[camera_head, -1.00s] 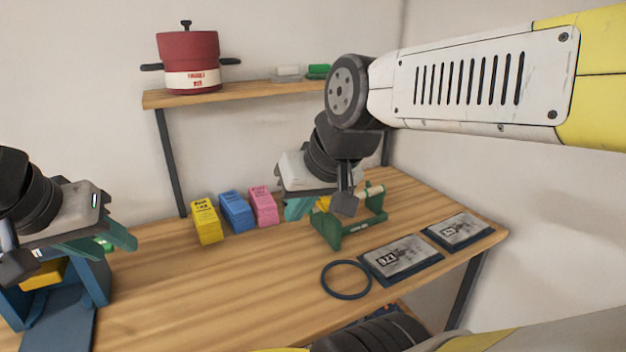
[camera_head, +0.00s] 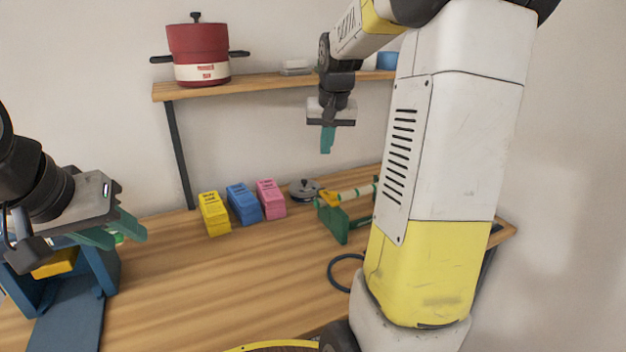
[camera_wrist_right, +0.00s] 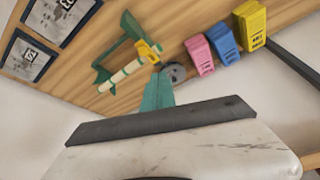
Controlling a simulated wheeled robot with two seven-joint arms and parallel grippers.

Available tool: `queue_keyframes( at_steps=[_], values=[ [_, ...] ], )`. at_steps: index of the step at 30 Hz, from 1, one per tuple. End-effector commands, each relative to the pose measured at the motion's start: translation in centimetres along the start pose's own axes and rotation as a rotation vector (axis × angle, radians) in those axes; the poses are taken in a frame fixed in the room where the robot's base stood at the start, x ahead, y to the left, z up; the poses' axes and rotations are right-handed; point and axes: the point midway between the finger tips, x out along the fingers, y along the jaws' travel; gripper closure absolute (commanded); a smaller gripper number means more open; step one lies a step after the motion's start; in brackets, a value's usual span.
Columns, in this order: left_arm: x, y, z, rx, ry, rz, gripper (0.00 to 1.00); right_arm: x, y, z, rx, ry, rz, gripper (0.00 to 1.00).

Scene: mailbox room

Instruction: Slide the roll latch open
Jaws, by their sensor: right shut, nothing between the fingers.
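The green roll stand (camera_head: 332,220) is on the right of the workbench, partly hidden by my right arm. It holds a pale roll (camera_head: 357,192), with a yellow latch piece (camera_head: 330,199) at its left end. The right wrist view shows the stand (camera_wrist_right: 104,78), the roll (camera_wrist_right: 124,76) and the yellow latch (camera_wrist_right: 149,50). My right gripper (camera_head: 327,148) is shut and empty, pointing down, well above the bench and apart from the stand. Its teal fingers (camera_wrist_right: 157,92) show together in the wrist view. My left gripper (camera_head: 122,236) is open at the left, by a blue stand.
The blue stand (camera_head: 70,300) has a yellow piece. Yellow (camera_head: 214,214), blue (camera_head: 243,204) and pink (camera_head: 270,199) boxes stand along the wall. A grey round object (camera_head: 304,190) is beside the green stand. A red pot (camera_head: 197,55) is on the shelf. A dark ring (camera_head: 338,272) lies in front.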

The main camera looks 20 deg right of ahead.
Motion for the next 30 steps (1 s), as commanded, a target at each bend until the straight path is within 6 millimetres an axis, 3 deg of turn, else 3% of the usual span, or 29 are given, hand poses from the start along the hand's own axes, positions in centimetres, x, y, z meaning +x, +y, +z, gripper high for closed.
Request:
queue_keyframes(
  at_steps=[1,3,9,23,30],
  values=[
    [0.0,0.0,0.0,0.000,0.000,0.000,0.64,1.9,0.9,-1.4,0.017,-0.014,0.023,1.00],
    [0.0,0.0,0.0,0.000,0.000,0.000,0.64,3.7,1.9,-2.9,0.034,-0.023,0.048,1.00],
    [0.0,0.0,0.0,0.000,0.000,0.000,0.64,6.4,3.5,-4.9,0.058,-0.034,0.083,1.00],
    [0.0,0.0,0.0,0.000,0.000,0.000,0.64,7.1,3.6,-4.9,0.060,-0.036,0.086,1.00],
    [0.0,0.0,0.0,0.000,0.000,0.000,0.64,10.9,3.9,-4.7,0.060,-0.040,0.086,1.00]
  ],
)
